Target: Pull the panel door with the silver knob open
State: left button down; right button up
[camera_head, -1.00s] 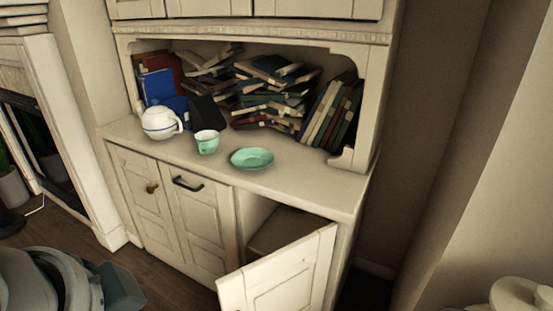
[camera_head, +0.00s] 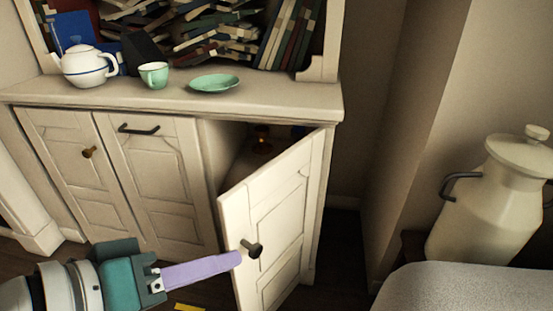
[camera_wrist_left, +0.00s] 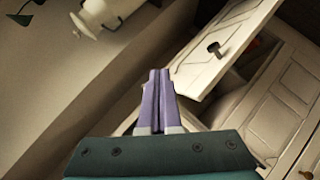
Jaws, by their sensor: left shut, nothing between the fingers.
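The white panel door (camera_head: 283,210) at the right of the cabinet stands partly open, swung out from the front, with the dark inside of the cabinet showing behind it. Its round knob (camera_head: 252,249) looks dark metallic and sits near the door's free edge. My left gripper (camera_head: 238,258) has purple fingers, shut and empty, with their tips close beside the knob in the head view. In the left wrist view the shut fingers (camera_wrist_left: 157,72) point toward the door (camera_wrist_left: 222,55), and the knob (camera_wrist_left: 215,49) shows to their right, apart from them. My right gripper is out of view.
Two shut doors, one with a brass knob (camera_head: 89,152) and one with a dark bar handle (camera_head: 138,129), are left of the open door. A teapot (camera_head: 85,66), cup (camera_head: 154,75) and green saucer (camera_head: 214,83) stand on the counter. A milk can (camera_head: 484,205) is at right.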

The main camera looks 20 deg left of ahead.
pick_arm(q)
jog(key=w+a+f+n+t+y+b, duration=0.3)
jog(key=a+f+n+t+y+b, duration=0.35)
jog(key=a+f+n+b, duration=0.7)
jog(key=w+d+m+b, duration=0.1)
jog(key=w+d+b, duration=0.1)
jog(key=w, duration=0.6)
jog(key=shift+w+d+f+h+b, duration=0.2)
jog(key=shift+w+h+b, duration=0.15)
jog(key=shift+b, duration=0.45)
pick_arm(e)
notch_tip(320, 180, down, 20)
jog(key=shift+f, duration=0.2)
pick_arm(q)
jog(key=shift+r+m, duration=0.1)
jog(key=shift+m, duration=0.15)
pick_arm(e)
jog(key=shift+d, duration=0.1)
